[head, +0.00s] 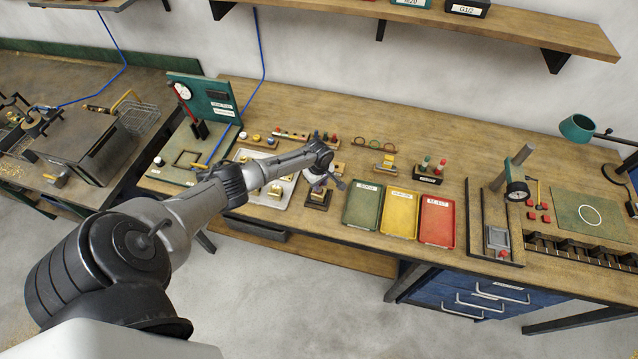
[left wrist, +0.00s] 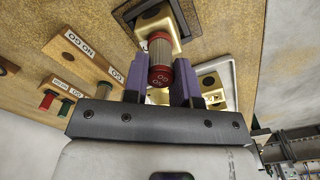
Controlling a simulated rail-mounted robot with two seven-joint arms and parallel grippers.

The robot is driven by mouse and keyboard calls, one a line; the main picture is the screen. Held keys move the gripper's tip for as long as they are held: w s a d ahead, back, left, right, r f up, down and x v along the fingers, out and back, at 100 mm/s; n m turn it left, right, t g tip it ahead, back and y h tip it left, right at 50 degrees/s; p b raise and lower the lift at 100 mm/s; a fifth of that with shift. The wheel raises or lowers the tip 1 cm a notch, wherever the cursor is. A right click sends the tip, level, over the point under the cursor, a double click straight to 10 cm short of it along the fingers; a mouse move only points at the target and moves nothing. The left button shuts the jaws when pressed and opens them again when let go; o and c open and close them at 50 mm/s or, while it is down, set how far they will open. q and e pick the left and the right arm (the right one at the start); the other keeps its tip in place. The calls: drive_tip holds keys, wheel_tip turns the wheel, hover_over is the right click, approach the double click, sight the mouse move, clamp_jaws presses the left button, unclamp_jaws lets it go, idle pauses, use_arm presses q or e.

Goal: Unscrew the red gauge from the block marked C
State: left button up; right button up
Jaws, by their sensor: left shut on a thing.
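My left gripper (head: 326,181) is low over the bench, above a brass block on a small dark base (head: 318,198). In the left wrist view its purple-padded fingers (left wrist: 161,62) close on the sides of the red gauge (left wrist: 160,77). The gauge has a red end with white marks and a knurled metal body. Its far end meets a brass block (left wrist: 152,27); I cannot tell how deep it is screwed in. My right gripper is in neither view.
A pale tray (head: 246,155) with brass parts lies left of the gripper. Green (head: 362,207), yellow (head: 399,213) and red (head: 437,222) trays lie to the right. A rack with red and green plugs (head: 429,172) stands behind them. Wooden blocks marked GO and NO (left wrist: 85,50) are close by.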

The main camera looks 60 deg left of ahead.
use_arm(q)
drive_tip(key=n+p, duration=0.2)
drive_tip(key=n, duration=0.1)
drive_tip(key=n+p, duration=0.1)
drive_tip(key=n, duration=0.1)
drive_tip(key=shift+d+r+p, duration=0.1)
drive_tip(key=shift+r+p, duration=0.15)
drive_tip(key=shift+p, duration=0.15)
drive_tip(key=n+p, duration=0.1)
drive_tip(key=n, duration=0.2)
drive_tip(key=shift+f, duration=0.15)
drive_tip(key=o, duration=0.6)
